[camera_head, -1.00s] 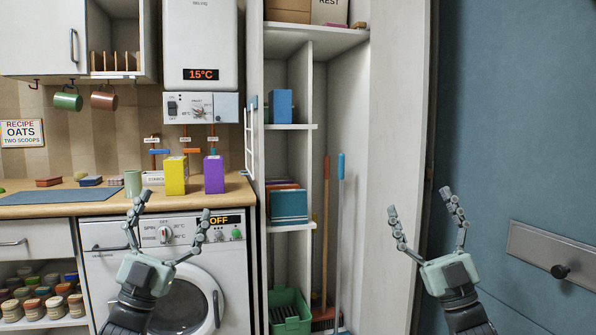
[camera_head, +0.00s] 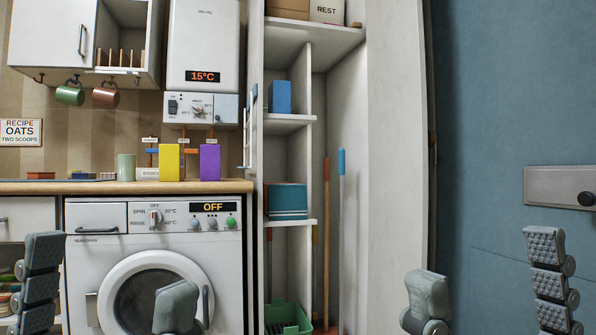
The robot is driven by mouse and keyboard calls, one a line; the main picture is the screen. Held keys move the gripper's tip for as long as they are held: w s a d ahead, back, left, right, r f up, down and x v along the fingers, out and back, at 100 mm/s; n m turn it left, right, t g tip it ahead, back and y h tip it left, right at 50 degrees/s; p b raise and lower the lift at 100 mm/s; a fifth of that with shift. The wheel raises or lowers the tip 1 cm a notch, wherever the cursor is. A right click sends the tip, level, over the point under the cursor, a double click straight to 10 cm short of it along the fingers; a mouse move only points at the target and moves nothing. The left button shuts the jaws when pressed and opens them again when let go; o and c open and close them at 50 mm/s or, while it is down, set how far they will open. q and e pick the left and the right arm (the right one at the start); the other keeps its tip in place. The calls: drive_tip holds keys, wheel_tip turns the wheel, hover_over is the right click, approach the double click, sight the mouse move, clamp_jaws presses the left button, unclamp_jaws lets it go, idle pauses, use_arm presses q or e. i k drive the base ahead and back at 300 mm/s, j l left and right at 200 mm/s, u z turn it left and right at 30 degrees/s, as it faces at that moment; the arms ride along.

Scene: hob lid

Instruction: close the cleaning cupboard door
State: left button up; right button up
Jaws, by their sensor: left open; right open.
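The cleaning cupboard (camera_head: 345,110) stands open at centre, with shelves on its left and a tall bay on its right. A large blue panel (camera_head: 490,90) fills the right side; it looks like the cupboard door swung open, with a dark hinge-like part along its left edge. A grey plate with a dark round knob (camera_head: 586,199) is fixed to it. My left gripper (camera_head: 108,295) is open and empty in front of the washing machine. My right gripper (camera_head: 489,292) is open and empty, low in front of the blue panel. Both wrists are out of view.
The cupboard holds a red-handled and a blue-handled pole (camera_head: 341,230), a green basket (camera_head: 288,318) and boxes. A washing machine (camera_head: 100,260) stands left under a wooden worktop (camera_head: 130,188). A boiler (camera_head: 203,45) hangs above.

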sight(400, 138)
drive_tip(key=i, duration=1.9)
drive_tip(key=k+j+z, duration=0.4)
drive_tip(key=k+z, duration=0.35)
drive_tip(key=i+l, duration=0.25)
